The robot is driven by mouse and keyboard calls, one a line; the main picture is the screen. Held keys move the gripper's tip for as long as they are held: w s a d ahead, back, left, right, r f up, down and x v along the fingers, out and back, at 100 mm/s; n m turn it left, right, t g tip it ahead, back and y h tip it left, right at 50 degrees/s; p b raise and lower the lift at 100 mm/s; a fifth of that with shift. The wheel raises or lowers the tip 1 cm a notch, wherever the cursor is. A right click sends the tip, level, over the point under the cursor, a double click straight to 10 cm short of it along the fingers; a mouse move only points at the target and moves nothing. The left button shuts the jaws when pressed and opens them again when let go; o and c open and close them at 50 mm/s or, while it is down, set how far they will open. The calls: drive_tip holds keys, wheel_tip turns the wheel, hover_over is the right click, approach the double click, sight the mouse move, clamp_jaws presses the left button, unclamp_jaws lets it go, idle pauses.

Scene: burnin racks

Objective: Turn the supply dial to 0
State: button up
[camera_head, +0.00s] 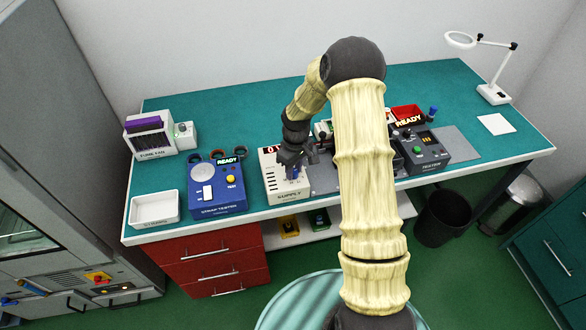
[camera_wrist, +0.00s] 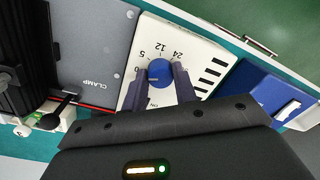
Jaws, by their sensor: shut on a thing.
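The supply unit (camera_head: 269,178) is a white box on the bench with vent slots and a small display on top, partly covered by my arm. Its blue dial (camera_wrist: 160,70) shows in the wrist view, with the marks 0, 5, 12 and 24 printed around it, seen upside down. My gripper (camera_wrist: 161,78) is shut on the dial, one finger on each side of it. In the head view my gripper (camera_head: 295,168) is over the right part of the supply's top. I cannot tell clearly which mark the dial's pointer faces.
A blue strap tester (camera_head: 217,205) stands left of the supply. A grey clamp plate (camera_wrist: 95,50) lies close on its other side. A white tray (camera_head: 154,207) sits at the left.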

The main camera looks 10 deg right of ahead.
sight(296, 170)
drive_tip(key=o, duration=1)
drive_tip(key=shift+r, duration=0.1)
drive_tip(key=r+b, duration=0.1)
drive_tip(key=r, duration=0.4)
drive_tip(key=r+b, duration=0.1)
drive_tip(key=r, duration=0.5)
drive_tip(key=r+b, duration=0.1)
drive_tip(key=r, duration=0.5)
drive_tip(key=shift+w+d+r, duration=0.15)
drive_tip(key=shift+w+d, duration=0.05)
drive_tip(key=shift+d, duration=0.15)
drive_tip(key=shift+s, duration=0.1)
drive_tip(key=s+f+m+t, duration=0.1)
drive_tip(key=s+m, duration=0.1)
drive_tip(key=s, duration=0.5)
drive_tip(key=s+m+t, duration=0.1)
drive_tip(key=s+m, duration=0.1)
drive_tip(key=s, duration=0.5)
drive_tip(key=s+f+m+t, duration=0.1)
drive_tip(key=s+m, duration=0.2)
drive_tip(key=s, duration=0.4)
drive_tip(key=shift+s+a+f, duration=0.35)
